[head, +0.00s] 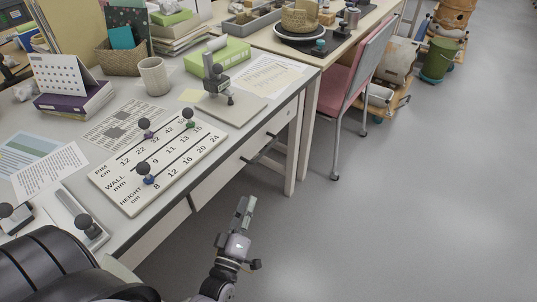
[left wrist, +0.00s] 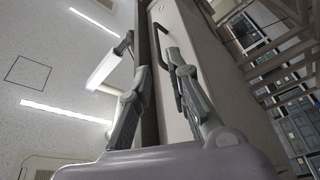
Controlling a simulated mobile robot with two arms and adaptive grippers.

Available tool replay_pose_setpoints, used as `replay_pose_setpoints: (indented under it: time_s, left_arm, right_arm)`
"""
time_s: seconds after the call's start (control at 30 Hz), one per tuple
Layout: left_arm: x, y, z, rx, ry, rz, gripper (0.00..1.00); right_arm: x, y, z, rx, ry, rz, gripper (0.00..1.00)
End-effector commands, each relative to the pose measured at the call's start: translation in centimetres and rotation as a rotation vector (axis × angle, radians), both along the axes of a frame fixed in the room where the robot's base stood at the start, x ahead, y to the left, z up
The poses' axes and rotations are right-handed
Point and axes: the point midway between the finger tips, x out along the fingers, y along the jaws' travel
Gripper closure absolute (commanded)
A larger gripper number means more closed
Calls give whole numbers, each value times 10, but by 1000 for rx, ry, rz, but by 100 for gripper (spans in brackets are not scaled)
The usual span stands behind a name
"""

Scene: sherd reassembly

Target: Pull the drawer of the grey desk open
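The grey desk (head: 172,208) runs along the left of the head view, with pale drawer fronts (head: 218,182) below its top. A dark bar handle (head: 262,161) sticks out from the front. In the left wrist view a dark handle (left wrist: 250,44) shows on the pale front, and another dark bar runs close by the right finger. My left gripper (head: 246,206) is in front of the desk, low, with a gap between its fingers in the left wrist view (left wrist: 157,62). It seems to hold nothing; contact with a handle cannot be told. My right gripper is out of view.
The desktop holds a number board (head: 160,160) with dark-knobbed pegs, a mug (head: 154,76), a stand (head: 226,105) and papers. A pink chair (head: 368,70) stands by the far table.

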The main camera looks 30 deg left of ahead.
Motion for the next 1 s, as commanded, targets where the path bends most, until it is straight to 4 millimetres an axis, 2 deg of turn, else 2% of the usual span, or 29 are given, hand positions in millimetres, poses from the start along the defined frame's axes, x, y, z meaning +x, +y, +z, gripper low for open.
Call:
replay_pose_setpoints:
  time_s: [0.13,0.23,0.7,0.9,1.0]
  left_arm:
    - [7,5,9,-16,-30,9,83]
    - [21,7,13,-15,-32,9,83]
    - [119,26,32,-13,-28,8,83]
    - [151,32,39,-12,-27,7,83]
    - [160,34,41,-11,-26,7,83]
  right_arm:
    - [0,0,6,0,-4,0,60]
    - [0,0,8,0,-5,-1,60]
    - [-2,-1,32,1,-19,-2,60]
    - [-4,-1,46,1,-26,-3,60]
    - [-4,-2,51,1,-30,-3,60]
